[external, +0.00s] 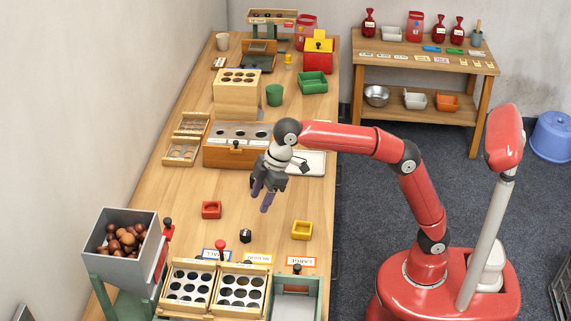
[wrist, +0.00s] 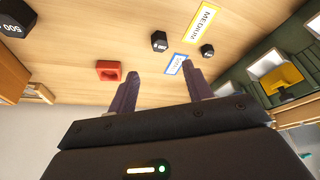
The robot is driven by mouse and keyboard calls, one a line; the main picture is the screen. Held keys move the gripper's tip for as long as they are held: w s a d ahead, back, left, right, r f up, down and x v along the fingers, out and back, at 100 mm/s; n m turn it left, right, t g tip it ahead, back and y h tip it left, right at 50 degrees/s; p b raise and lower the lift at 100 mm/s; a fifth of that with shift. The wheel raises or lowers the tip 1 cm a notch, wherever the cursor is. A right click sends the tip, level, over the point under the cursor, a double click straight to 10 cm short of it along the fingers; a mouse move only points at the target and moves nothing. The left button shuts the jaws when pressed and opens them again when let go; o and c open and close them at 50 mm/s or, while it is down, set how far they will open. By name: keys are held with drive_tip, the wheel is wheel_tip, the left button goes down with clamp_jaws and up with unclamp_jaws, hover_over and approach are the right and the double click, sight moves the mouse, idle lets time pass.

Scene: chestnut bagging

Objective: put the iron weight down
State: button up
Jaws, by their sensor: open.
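A small black iron weight (external: 246,236) stands on the table between the red tray and the name cards. In the wrist view this black weight (wrist: 159,41) is beyond my fingertips, with pale marking on top. A larger black weight marked 500 (wrist: 18,15) shows at the upper left of the wrist view; I cannot place it in the external view. My gripper (external: 262,198) points down above the table, behind the small weight. Its two purple-grey fingers (wrist: 160,72) are apart with nothing between them.
A red tray (external: 211,209) and a yellow tray (external: 302,230) flank the small weight. Sorting boxes with holes (external: 216,289) and a bin of chestnuts (external: 121,237) stand in front. A wooden box (external: 226,158) is behind my gripper. Bare tabletop lies around the weight.

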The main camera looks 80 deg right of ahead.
drive_tip(key=s+d+f+m+t+h, duration=0.1)
drive_tip(key=s+d+f+m, duration=0.1)
drive_tip(key=s+d, duration=0.5)
drive_tip(key=s+d+f+m, duration=0.1)
drive_tip(key=s+d+f, duration=0.15)
drive_tip(key=s, duration=0.85)
drive_tip(key=s+d+f+m+h, duration=0.1)
drive_tip(key=s+d+f+m, duration=0.2)
drive_tip(key=s+f, duration=0.9)
drive_tip(key=s+d, duration=0.2)
drive_tip(key=shift+s+f+t, duration=0.4)
drive_tip(key=o, duration=0.4)
drive_tip(key=shift+r, duration=0.1)
